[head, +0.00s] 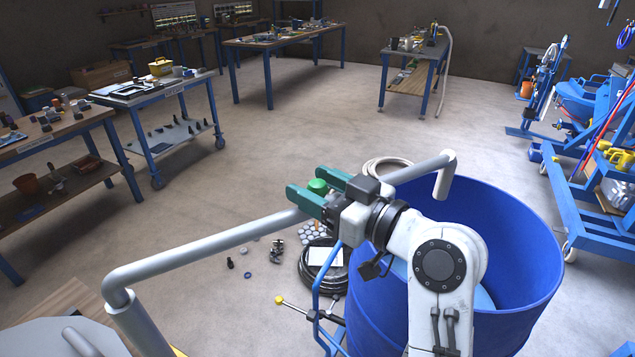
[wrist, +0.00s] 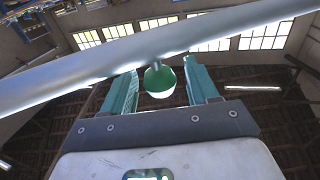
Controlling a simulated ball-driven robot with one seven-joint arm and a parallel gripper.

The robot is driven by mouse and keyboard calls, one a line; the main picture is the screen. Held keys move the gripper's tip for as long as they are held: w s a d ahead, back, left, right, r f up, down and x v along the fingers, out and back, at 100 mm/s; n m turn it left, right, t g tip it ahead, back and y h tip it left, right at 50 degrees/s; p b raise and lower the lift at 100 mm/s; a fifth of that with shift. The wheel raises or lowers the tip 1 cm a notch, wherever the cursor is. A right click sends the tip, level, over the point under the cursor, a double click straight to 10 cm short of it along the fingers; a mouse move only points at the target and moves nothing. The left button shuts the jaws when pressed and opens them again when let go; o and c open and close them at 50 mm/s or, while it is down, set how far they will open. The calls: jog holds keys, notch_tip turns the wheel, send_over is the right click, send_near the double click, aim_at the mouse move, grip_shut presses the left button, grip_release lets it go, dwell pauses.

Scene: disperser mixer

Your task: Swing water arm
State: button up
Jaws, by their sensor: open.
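The water arm (head: 215,241) is a long grey pipe. It runs from a post at the lower left to a bent spout at its right end, which hangs over a large blue drum (head: 520,235). A green round knob (head: 318,186) shows at the middle of the pipe. In the wrist view the knob (wrist: 160,80) joins the pipe (wrist: 150,52) by a short stem. My gripper (head: 308,181) is open, with its green fingers on either side of the knob. In the wrist view gaps show between the knob and both fingers (wrist: 161,90). Part of the pipe is hidden behind my gripper.
A black coiled hose (head: 322,268) and small loose parts lie on the floor left of the drum. A blue rail (head: 325,290) stands beside the drum. Workbenches (head: 160,95) line the left and back. Blue racks (head: 590,190) stand at the right. Open floor lies between.

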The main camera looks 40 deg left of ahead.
grip_shut()
dwell(0.6)
